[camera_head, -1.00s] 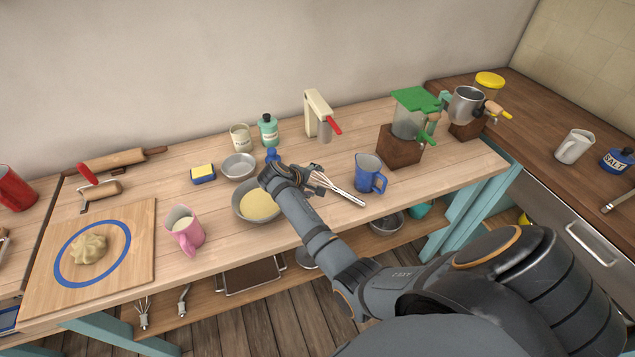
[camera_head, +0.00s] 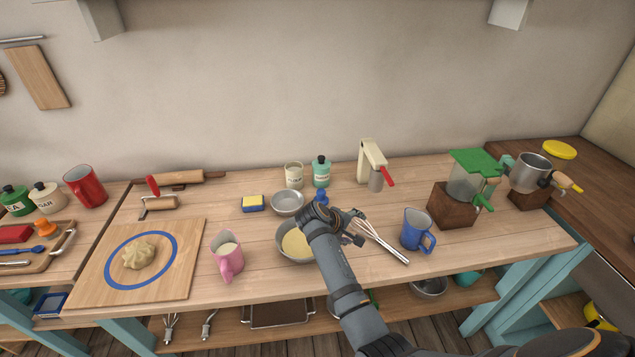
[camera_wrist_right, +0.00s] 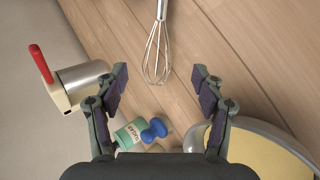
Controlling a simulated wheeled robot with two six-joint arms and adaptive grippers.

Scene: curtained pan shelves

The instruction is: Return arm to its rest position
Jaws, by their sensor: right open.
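My right arm reaches up from the bottom of the head view, over the worktable. Its gripper (camera_head: 354,228) hangs above the table, beside the metal bowl (camera_head: 285,250) of yellow mixture and near the whisk (camera_head: 385,243). In the right wrist view the two fingers (camera_wrist_right: 160,80) are spread apart with nothing between their tips. The whisk (camera_wrist_right: 157,60) lies beyond them, and the bowl's rim (camera_wrist_right: 275,132) is at lower right. My left gripper is not in view.
A pink jug (camera_head: 227,258) and a board with dough (camera_head: 138,254) are left. The sugar jar (camera_head: 321,172) and a white-and-red mixer (camera_head: 372,160) stand behind.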

